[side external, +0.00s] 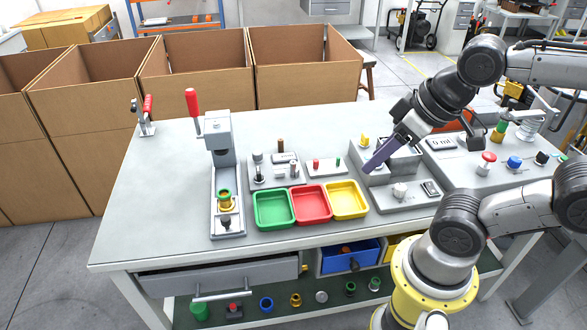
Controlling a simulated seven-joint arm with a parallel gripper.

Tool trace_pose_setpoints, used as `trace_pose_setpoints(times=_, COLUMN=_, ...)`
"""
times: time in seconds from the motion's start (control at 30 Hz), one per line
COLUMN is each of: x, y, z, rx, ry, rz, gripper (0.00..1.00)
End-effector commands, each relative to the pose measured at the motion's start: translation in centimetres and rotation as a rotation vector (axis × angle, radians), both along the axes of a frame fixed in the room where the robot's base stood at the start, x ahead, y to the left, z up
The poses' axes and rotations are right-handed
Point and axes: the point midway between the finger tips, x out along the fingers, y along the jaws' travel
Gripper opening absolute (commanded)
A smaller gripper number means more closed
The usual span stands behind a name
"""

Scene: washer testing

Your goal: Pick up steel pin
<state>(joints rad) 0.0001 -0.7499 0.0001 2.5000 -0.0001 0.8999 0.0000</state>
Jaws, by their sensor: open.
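My gripper (370,168) has long purple fingers and points down and left, over the grey fixture (412,204) right of the yellow tray. It is open, and I see nothing held in it. A silver upright piece (258,160) with a dark lower part stands on the grey block (262,182) behind the green tray. Small silver pieces (294,169) stand near it on the same block. I cannot tell which of these is the steel pin. My gripper is well to the right of them and apart from them. What lies directly under the fingers is partly hidden.
Green (274,226), red (312,220) and yellow (349,214) trays line the front. A press (220,150) with a red handle stands at left. A plate with red and green pegs (325,172) lies between pins and gripper.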

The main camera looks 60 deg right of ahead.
Motion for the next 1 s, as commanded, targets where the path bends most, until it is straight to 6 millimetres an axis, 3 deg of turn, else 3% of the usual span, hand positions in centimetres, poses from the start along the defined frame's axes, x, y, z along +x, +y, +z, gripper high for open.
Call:
trace_pose_setpoints(times=0.2, x=0.0, y=0.0, z=0.0, rx=0.000, ry=0.000, rz=0.000, gripper=0.46)
trace_pose_setpoints(times=0.3, x=0.0, y=0.0, z=0.0, rx=0.000, ry=0.000, rz=0.000, gripper=0.59)
trace_pose_setpoints(times=0.63, x=0.0, y=0.0, z=0.0, rx=0.012, ry=0.000, rz=-0.022, gripper=0.59)
trace_pose_setpoints(times=0.77, x=0.0, y=0.0, z=0.2, rx=0.075, ry=0.003, rz=-0.140, gripper=0.59)
trace_pose_setpoints(times=0.83, x=0.5, y=0.0, z=1.5, rx=0.131, ry=-0.016, rz=-0.241, gripper=0.59)
trace_pose_setpoints(times=1.0, x=4.2, y=-0.4, z=4.7, rx=0.285, ry=-0.005, rz=-0.550, gripper=0.59)
